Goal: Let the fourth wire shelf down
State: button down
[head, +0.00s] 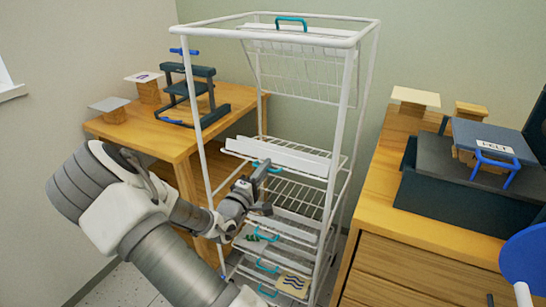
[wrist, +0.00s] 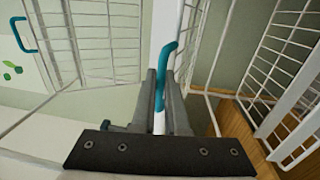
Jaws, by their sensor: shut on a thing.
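A white wire rack (head: 341,120) stands in the middle of the head view with several shelves, some with teal handles. Its top panel (head: 305,75) hangs upright with a teal handle (head: 291,21). A middle shelf (head: 282,155) with a solid white front strip lies roughly level. My gripper (head: 266,178) is at the rack's front, just below that strip. In the wrist view my gripper (wrist: 163,92) is shut on a teal handle (wrist: 164,62) on a white bar. The gripper partly hides the handle and the shelf below. I cannot tell which shelf counts as fourth.
Lower shelves (head: 268,245) have teal handles, and one carries a card with wavy lines (head: 293,285). A wooden table (head: 235,97) stands left of the rack. A wooden cabinet (head: 420,260) with a dark box (head: 450,205) stands close on the right.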

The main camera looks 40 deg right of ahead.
notch_tip(320, 180, down, 10)
jog(key=a+b, duration=0.1)
jog(key=b, duration=0.3)
jog(key=shift+s+a+h, duration=0.15)
jog(key=shift+s+h, duration=0.15)
jog(key=shift+f, duration=0.1)
jog(key=c, duration=1.2)
grip_release()
jog(key=shift+f, duration=0.1)
jog(key=p+v, duration=0.3)
jog(key=v, duration=1.4)
jog(key=shift+s+f+p, duration=0.1)
jog(key=shift+s+p, duration=0.1)
jog(key=shift+p, duration=0.2)
jog(key=shift+w, duration=0.1)
